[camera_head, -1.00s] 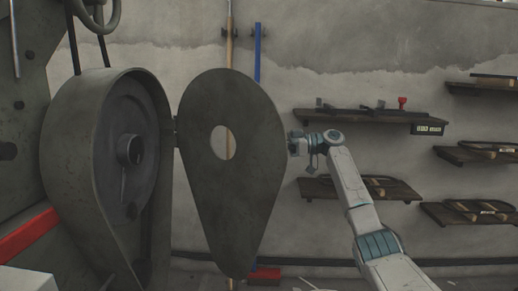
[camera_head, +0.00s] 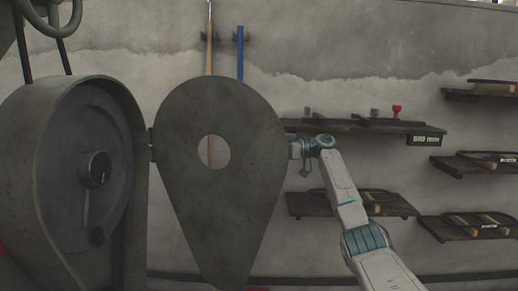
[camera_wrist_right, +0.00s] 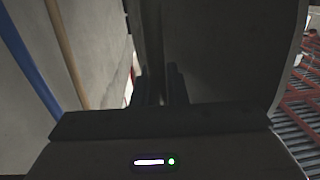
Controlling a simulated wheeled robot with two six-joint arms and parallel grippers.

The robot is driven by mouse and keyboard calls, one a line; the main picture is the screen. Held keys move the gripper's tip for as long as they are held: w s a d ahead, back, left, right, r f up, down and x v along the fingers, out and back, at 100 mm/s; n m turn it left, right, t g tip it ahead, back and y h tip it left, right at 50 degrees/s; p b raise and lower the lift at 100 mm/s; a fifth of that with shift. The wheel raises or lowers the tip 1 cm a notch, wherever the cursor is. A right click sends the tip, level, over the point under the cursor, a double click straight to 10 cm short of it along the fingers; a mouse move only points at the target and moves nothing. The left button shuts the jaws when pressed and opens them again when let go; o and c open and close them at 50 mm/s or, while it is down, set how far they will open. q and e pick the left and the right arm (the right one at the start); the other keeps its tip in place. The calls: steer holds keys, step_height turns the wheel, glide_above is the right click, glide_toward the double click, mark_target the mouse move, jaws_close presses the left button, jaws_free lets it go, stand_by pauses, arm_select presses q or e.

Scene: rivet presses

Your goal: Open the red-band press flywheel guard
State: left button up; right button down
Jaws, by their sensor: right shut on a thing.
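The press's flywheel guard (camera_head: 215,225) is a dark grey teardrop plate with a round hole. In the head view it stands swung out to the right of its housing (camera_head: 130,120), joined by a hinge at its left edge. The flywheel (camera_head: 95,170) shows uncovered inside the housing. My right gripper (camera_head: 290,147) is at the guard's right edge, partly hidden behind it. In the right wrist view, the gripper's dark fingers (camera_wrist_right: 159,85) are shut on the guard's edge (camera_wrist_right: 151,50). My left gripper is out of view.
Behind the guard is a concrete wall with a wooden pole (camera_head: 210,45) and a blue pole (camera_head: 240,55). Wall shelves with tools (camera_head: 365,124) stand behind and right of my right arm. A small red piece (camera_head: 3,252) shows at the left edge.

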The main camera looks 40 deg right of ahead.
steer(key=c, duration=1.8)
jaws_free()
steer(key=shift+s+d+r, duration=0.1)
steer(key=shift+r, duration=0.45)
steer(key=shift+c, duration=0.2)
steer(key=shift+s+r, duration=0.1)
steer(key=shift+s, duration=0.1)
steer(key=shift+w, duration=0.1)
steer(key=v, duration=0.3)
steer(key=p+v, duration=0.1)
steer(key=v, duration=0.5)
steer(key=shift+s+r, duration=0.4)
